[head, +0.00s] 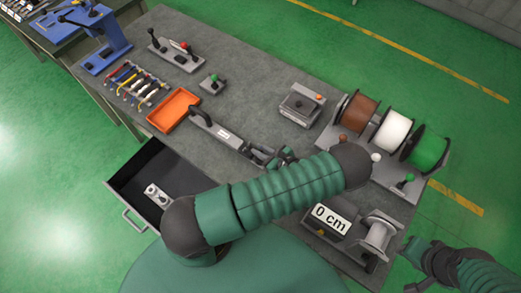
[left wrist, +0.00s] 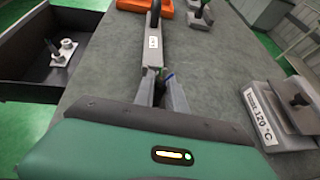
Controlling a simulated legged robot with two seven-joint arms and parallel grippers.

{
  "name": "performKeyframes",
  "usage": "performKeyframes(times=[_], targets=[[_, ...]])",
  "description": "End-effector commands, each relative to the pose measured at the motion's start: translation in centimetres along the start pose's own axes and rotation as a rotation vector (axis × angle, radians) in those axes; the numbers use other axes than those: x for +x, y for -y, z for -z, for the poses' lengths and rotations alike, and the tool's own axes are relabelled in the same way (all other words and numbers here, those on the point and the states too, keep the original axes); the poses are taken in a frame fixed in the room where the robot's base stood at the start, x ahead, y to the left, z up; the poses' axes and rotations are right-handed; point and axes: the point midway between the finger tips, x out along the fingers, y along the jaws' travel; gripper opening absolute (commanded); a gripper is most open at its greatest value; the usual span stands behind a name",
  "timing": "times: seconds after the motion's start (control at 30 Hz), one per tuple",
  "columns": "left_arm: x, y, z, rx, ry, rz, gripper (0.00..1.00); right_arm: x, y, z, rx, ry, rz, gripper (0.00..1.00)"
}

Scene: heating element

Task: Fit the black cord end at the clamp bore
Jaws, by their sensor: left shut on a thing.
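The clamp is a long grey bar (head: 225,133) with a white label and a black handle at its far end. It also shows in the left wrist view (left wrist: 153,58), straight ahead of my gripper. My left gripper (head: 268,158) is at the bar's near end, also in the left wrist view (left wrist: 163,88). Its fingers are shut on a small dark piece that looks like the black cord end (left wrist: 160,76), mostly hidden between them. The bore cannot be made out, nor whether the cord touches it. My right gripper (head: 415,250) is off the table's right edge; its jaws are unclear.
An orange tray (head: 174,110) and several coloured cables (head: 135,85) lie left of the clamp. An open drawer (head: 150,180) juts out at the front. A 120 °C heater box (head: 301,104) and wire spools (head: 393,131) stand right.

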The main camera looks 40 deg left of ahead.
Motion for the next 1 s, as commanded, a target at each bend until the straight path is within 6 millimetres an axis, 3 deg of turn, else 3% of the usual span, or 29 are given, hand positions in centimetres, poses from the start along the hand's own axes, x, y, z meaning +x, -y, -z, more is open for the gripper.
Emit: performKeyframes(times=[0.8, 0.83, 1.0], targets=[[1.0, -0.1, 2.4, 0.010, 0.004, 0.005, 0.00, 2.1, 0.0, -0.5, 0.000, 0.000, 0.000, 0.36], [1.0, -0.1, 2.3, 0.010, 0.004, 0.005, 0.19, 2.1, 0.0, -0.5, 0.000, 0.000, 0.000, 0.36], [1.0, -0.1, 2.3, 0.010, 0.004, 0.005, 0.41, 2.1, 0.0, -0.5, 0.000, 0.000, 0.000, 0.36]])
